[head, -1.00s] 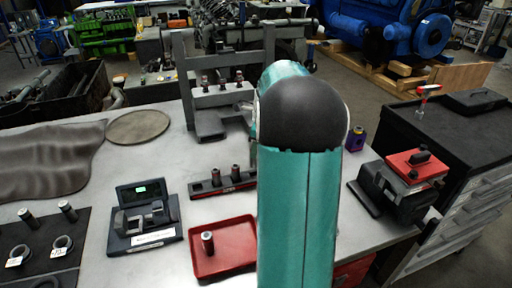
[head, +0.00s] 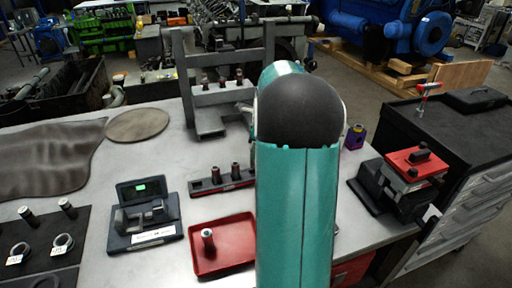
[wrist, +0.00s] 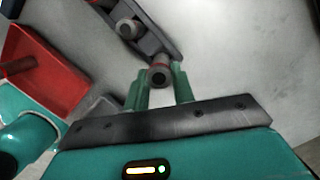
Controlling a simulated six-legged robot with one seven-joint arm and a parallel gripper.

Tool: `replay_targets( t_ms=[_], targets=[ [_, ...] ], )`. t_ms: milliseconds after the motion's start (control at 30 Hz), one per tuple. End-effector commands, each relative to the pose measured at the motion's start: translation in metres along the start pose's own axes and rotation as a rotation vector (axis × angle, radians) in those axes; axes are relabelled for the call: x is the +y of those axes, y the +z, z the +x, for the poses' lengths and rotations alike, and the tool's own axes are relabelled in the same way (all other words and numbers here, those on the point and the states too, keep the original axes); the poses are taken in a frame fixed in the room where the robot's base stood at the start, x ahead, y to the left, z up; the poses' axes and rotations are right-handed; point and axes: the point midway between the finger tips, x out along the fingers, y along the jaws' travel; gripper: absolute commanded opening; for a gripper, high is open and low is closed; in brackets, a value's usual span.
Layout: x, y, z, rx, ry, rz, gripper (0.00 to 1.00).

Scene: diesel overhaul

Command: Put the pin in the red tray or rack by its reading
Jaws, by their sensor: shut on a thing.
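In the wrist view my gripper (wrist: 160,84) is shut on a dark-ended pin (wrist: 158,75), with one green finger on each side. The pin is at the end of a dark rack (wrist: 170,34), which holds another pin (wrist: 129,29). I cannot tell whether the gripped pin is seated in the rack. In the head view the rack (head: 200,189) shows two upright pins, and my arm hides my gripper. The red tray (head: 240,228) is in front of the rack, with one pin (head: 208,240) upright in it. The tray (wrist: 60,80) also shows in the wrist view.
A gauge with a green-lit display (head: 145,212) stands left of the tray. A dark mat (head: 40,240) with pins and rings lies farther left. A grey frame (head: 212,125) with several pins stands behind the rack. A red-topped vise (head: 405,175) is at the right.

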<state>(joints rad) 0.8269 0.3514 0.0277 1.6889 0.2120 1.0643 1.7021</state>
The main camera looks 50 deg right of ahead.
Motion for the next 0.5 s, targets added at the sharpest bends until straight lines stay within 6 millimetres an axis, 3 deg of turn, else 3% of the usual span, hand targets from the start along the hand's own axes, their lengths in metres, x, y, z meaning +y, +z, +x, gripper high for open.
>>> replay_targets(
  t_ms=[500],
  targets=[
    [0.0,-0.0013,0.0067,0.0,0.0,-0.001,0.0]
  ],
)
